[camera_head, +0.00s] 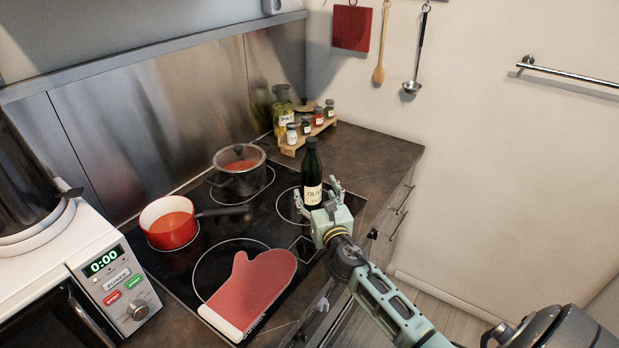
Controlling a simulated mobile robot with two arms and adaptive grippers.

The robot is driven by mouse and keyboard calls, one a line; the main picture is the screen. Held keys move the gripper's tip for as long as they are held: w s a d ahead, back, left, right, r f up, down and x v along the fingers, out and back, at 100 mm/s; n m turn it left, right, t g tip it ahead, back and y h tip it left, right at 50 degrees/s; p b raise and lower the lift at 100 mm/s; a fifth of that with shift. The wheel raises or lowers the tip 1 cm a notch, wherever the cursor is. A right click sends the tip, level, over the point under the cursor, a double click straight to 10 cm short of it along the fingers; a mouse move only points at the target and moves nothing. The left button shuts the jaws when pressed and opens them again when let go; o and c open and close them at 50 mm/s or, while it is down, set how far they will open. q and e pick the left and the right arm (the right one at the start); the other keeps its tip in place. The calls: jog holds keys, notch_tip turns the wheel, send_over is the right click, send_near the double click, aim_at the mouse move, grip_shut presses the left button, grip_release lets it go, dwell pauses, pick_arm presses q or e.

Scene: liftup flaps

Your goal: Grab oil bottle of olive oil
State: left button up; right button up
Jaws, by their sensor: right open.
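The olive oil bottle (312,172) is dark green with a pale label and stands upright at the right side of the black cooktop. My right gripper (318,196) is at the bottle's lower part, with one finger on its left and one on its right. The fingers are open, and I cannot tell whether either touches the bottle. The bottle's base is partly hidden by the gripper. My left gripper is not in view.
A red saucepan (171,229) and a dark lidded pot (238,180) stand on the cooktop (217,222). A red oven mitt (250,287) lies in front. A spice rack (307,137) stands behind the bottle. A microwave (104,285) is at left.

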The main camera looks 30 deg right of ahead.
aim_at(314, 183)
jog(key=shift+w+d+r+p, duration=0.35)
jog(key=shift+w+r+p, duration=0.1)
jog(key=shift+w+r, duration=0.3)
jog(key=shift+w+d+r, duration=0.2)
jog(key=shift+w+d, duration=0.05)
jog(key=shift+w, duration=0.5)
jog(key=shift+w+d+f, duration=0.15)
jog(key=shift+w+f, duration=0.05)
jog(key=shift+w, duration=0.3)
jog(key=shift+w+d+f, duration=0.15)
jog(key=shift+w+f, duration=0.05)
jog(key=shift+w, duration=0.35)
jog(key=c, duration=1.4)
grip_shut()
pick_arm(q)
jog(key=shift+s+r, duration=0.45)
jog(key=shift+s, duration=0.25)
pick_arm(e)
jog(key=shift+r, duration=0.2)
